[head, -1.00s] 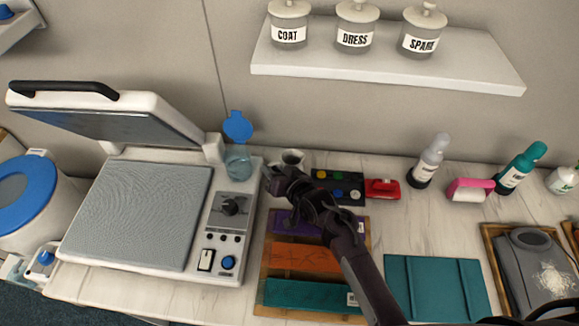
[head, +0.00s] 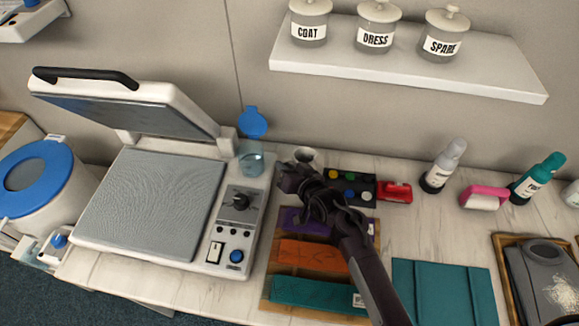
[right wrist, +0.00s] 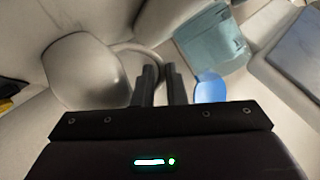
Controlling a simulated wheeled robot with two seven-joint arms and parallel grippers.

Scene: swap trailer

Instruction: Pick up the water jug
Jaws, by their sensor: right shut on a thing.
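The jug (head: 307,156) is a small pale vessel with a dark open mouth, standing at the back of the counter just right of the heat press. My right gripper (head: 287,168) is at its near left side and hides much of it. In the right wrist view the jug's smooth cream body (right wrist: 88,72) is left of the fingers, and its looped handle passes between them. The right gripper (right wrist: 160,85) is shut on that handle. Whether the jug's base touches the counter is hidden. My left gripper is not in view.
A clear bottle with a blue lid (head: 250,157) stands close left of the jug, by the open heat press (head: 150,205). A dark paint tray (head: 347,190) and red item (head: 394,191) are to the right. A shelf (head: 410,62) with labelled jars hangs above.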

